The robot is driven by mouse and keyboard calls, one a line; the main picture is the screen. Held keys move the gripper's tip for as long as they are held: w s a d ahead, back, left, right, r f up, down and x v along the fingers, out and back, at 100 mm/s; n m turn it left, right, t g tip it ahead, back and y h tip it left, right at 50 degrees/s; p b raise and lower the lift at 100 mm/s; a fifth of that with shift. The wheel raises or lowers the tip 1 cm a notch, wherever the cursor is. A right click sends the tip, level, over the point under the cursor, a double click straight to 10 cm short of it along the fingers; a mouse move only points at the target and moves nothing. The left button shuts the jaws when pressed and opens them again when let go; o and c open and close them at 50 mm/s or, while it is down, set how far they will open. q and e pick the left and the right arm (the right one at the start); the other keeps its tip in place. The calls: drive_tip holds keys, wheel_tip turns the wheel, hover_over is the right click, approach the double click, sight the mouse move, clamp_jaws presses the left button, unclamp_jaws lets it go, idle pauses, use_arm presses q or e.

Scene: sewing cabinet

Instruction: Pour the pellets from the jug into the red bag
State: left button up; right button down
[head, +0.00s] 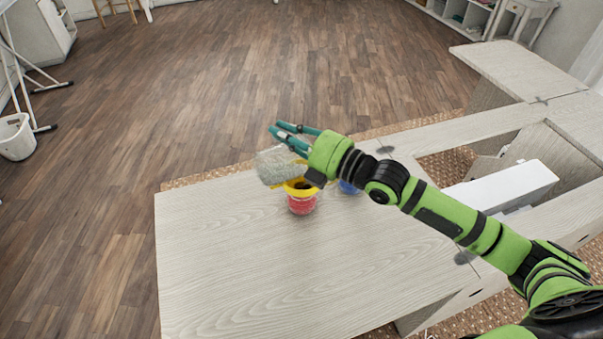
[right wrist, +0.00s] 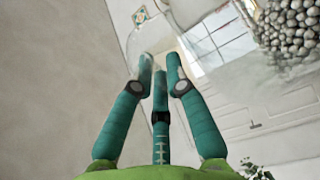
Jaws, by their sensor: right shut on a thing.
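The jug (head: 277,166) is clear and holds many grey pellets, which show close up in the right wrist view (right wrist: 292,25). It is tipped on its side above the table. My right gripper (head: 291,134) is shut on the jug, its teal fingers at the jug's far side. The red bag (head: 302,205) stands upright on the table just below the jug, with a yellow rim (head: 299,188) and a dark opening. The jug's lower right end overlaps the rim; I cannot tell whether they touch or whether pellets are falling. My left gripper is out of view.
A blue object (head: 348,187) stands right of the bag, partly hidden by my right arm. The pale wooden tabletop (head: 235,265) is clear in front and to the left. A white box-like part (head: 500,187) sits in the cabinet opening at the right.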

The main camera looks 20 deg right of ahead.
drive_tip(key=shift+w+d, duration=0.1)
drive_tip(key=shift+d, duration=0.15)
drive_tip(key=shift+a, duration=0.1)
drive_tip(key=shift+d, duration=0.3)
drive_tip(key=shift+a+r+m+b, duration=0.1)
drive_tip(key=shift+m+b, duration=0.2)
drive_tip(key=shift+b, duration=0.05)
drive_tip(key=shift+w+d+t, duration=0.1)
drive_tip(key=shift+d+t, duration=0.15)
drive_tip(key=shift+t, duration=0.05)
drive_tip(key=shift+d, duration=0.2)
drive_tip(key=shift+a+r+m+b, duration=0.1)
drive_tip(key=shift+m+b, duration=0.2)
drive_tip(key=shift+b, duration=0.05)
